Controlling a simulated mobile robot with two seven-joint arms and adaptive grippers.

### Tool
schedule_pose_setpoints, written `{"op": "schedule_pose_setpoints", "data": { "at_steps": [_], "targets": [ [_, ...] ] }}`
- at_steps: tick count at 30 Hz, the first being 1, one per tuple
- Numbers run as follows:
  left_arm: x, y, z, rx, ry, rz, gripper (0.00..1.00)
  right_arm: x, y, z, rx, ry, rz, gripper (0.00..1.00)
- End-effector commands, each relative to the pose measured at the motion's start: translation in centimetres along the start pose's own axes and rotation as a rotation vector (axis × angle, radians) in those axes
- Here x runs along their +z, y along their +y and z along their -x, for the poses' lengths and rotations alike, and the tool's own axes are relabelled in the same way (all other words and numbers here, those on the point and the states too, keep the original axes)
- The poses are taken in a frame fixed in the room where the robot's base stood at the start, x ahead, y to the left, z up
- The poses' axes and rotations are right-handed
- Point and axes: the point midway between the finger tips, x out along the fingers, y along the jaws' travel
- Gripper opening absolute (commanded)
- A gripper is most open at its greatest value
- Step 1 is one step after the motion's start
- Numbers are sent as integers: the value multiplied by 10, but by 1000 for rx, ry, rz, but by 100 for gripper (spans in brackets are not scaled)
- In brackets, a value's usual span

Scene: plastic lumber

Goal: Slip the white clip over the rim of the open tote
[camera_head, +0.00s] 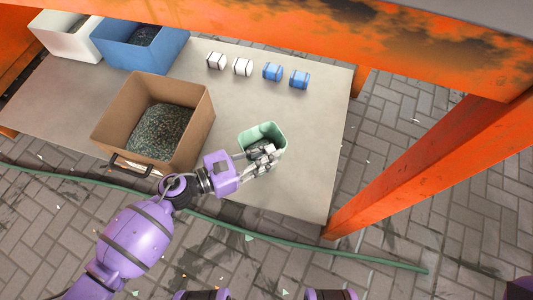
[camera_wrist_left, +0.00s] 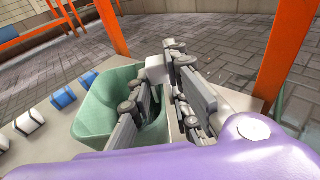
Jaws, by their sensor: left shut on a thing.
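The green tote (camera_head: 248,136) stands upright and open near the right end of the grey table; it fills the left middle of the left wrist view (camera_wrist_left: 98,112). My left gripper (camera_head: 268,152) is at its near side, fingers over the rim. In the wrist view, my left gripper (camera_wrist_left: 160,78) is shut on a small white block, which looks like the white clip (camera_wrist_left: 156,69). One finger reaches over the tote's inside, the other lies along its outer right. The clip is at rim height; I cannot tell whether it straddles the wall. My right gripper is not in view.
Two more white clips (camera_head: 216,61) and two blue clips (camera_head: 272,72) lie in a row behind the tote. A brown box (camera_head: 196,127) of dark granules stands left. Blue (camera_head: 172,51) and white (camera_head: 65,44) bins stand back left. Orange posts (camera_head: 430,165) frame the right.

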Motion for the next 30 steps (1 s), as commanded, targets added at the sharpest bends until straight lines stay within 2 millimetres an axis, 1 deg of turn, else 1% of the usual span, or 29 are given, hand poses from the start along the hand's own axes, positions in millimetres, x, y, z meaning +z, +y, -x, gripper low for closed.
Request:
{"op": "schedule_pose_setpoints", "data": {
  "at_steps": [3,4,8,9,17,20,23,30],
  "targets": [
    [0,0,0,0,0,0,6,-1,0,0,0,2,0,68],
    [0,0,0,0,0,0,19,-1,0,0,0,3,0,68],
    [0,0,0,0,0,0,36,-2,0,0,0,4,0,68],
    [0,0,0,0,0,0,38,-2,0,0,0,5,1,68],
    [0,0,0,0,0,0,38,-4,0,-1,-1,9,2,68],
    [0,0,5,1,1,0,38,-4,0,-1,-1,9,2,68],
    [-2,0,18,2,3,2,38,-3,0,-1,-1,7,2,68],
    [-1,0,70,2,4,1,38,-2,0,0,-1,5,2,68]
  ]
}}
